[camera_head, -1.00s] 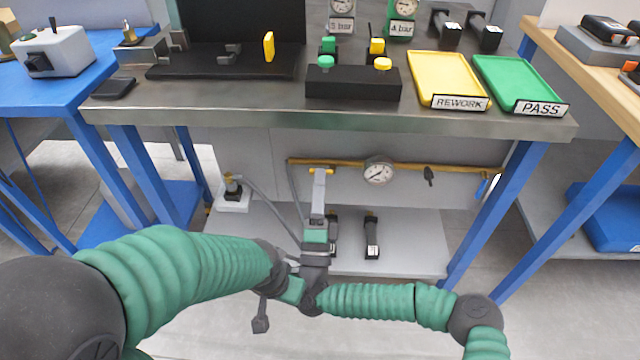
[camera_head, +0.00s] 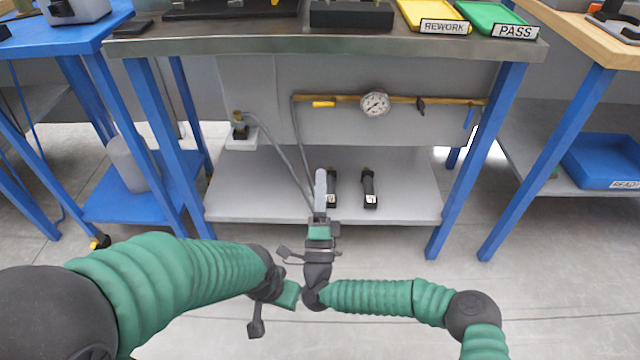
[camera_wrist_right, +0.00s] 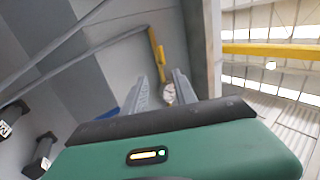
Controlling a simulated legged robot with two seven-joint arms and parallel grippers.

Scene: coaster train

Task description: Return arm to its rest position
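My right gripper (camera_head: 320,174) points away from me, in front of the lower shelf and below the brass pipe. In the right wrist view its two grey fingers (camera_wrist_right: 160,78) stand apart with nothing between them. My left arm comes in from the left, and its wrist end (camera_head: 288,294) lies close beside the right wrist. The left fingers cannot be made out.
The steel bench (camera_head: 220,46) stands ahead with blue legs. Yellow REWORK (camera_head: 432,14) and green PASS (camera_head: 490,16) trays lie on top. The floor before the shelf is clear.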

